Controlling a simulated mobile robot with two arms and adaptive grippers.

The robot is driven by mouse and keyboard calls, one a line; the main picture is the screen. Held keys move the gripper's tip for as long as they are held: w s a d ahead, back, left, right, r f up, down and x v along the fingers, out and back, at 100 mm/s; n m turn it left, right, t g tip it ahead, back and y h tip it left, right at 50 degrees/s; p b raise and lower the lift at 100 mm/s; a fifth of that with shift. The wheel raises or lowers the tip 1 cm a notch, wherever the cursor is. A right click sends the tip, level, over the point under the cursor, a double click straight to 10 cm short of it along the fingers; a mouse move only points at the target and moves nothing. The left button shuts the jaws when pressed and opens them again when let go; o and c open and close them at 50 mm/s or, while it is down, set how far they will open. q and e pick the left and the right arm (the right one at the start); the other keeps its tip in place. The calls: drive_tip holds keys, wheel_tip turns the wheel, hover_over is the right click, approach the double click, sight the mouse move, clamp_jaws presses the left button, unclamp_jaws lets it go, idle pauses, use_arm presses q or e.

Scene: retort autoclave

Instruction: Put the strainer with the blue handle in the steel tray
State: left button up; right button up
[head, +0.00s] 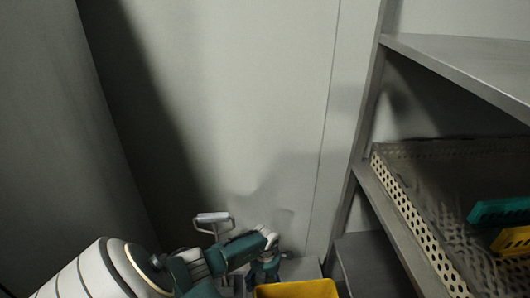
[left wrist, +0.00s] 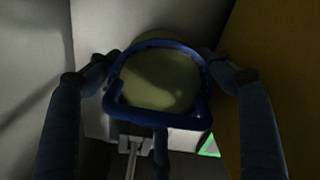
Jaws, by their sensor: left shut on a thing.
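A blue loop-shaped frame (left wrist: 155,115), which I take to be the strainer's blue handle, shows between my left gripper's fingers in the left wrist view. A pale rounded surface shows inside the loop. My left gripper (left wrist: 162,72) is shut on this blue part, one finger on each side. In the head view my left gripper (head: 265,270) is low in the middle, and the strainer cannot be made out there. A perforated steel tray (head: 412,222) sits on the shelf at the right, well apart from the gripper. My right gripper is not in view.
A white-topped handle (head: 212,217) rises behind my arm. A green item (head: 498,210) and a yellow item (head: 512,239) lie in the tray. An upper shelf (head: 470,65) overhangs it.

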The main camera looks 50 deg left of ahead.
use_arm(q)
drive_tip(key=o, duration=1.2)
drive_tip(key=shift+f, duration=0.1)
drive_tip(key=shift+c, duration=0.2)
drive_tip(key=o, duration=0.3)
